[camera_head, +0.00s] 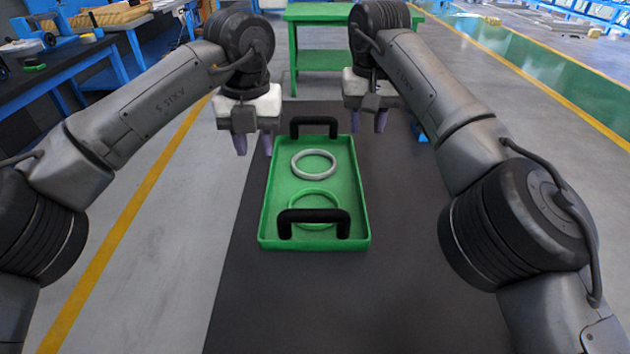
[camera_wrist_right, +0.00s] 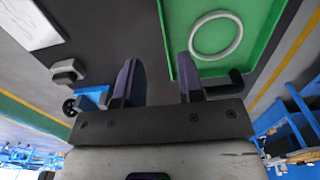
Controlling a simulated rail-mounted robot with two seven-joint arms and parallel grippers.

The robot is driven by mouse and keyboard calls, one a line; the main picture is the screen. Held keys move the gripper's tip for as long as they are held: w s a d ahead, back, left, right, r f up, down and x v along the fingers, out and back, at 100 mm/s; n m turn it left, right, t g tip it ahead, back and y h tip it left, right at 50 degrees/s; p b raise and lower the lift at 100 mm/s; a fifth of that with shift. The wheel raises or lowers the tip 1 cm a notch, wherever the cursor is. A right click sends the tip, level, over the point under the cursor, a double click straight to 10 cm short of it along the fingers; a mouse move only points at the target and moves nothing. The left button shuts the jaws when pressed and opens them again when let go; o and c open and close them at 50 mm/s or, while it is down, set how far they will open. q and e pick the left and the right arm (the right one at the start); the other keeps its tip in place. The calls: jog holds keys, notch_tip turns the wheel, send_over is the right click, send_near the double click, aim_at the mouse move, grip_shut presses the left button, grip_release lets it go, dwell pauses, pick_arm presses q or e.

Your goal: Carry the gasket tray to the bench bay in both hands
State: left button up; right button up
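The green gasket tray (camera_head: 264,220) lies in the middle of the head view on a dark surface, with a black handle at its far end (camera_head: 314,122) and another at its near end (camera_head: 313,217). A pale ring (camera_head: 314,164) and a green ring (camera_head: 300,203) lie in it. My left gripper (camera_head: 254,148) is open and empty, beside the tray's far left corner. My right gripper (camera_head: 373,122) is open and empty, to the right of the far handle. In the right wrist view its spread fingers (camera_wrist_right: 159,82) show near the tray's edge (camera_wrist_right: 184,72) and handle (camera_wrist_right: 226,84).
A green bench (camera_head: 345,12) with a lower shelf stands behind the tray. A small blue object (camera_head: 421,132) sits right of my right gripper, partly hidden by the arm. A blue workbench (camera_head: 60,75) stands at the far left. The dark surface (camera_head: 300,310) in front of the tray is clear.

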aim_at(265, 200)
pick_arm(q)
jog(key=shift+f, duration=0.1)
pick_arm(e)
jog(key=shift+f, duration=0.1)
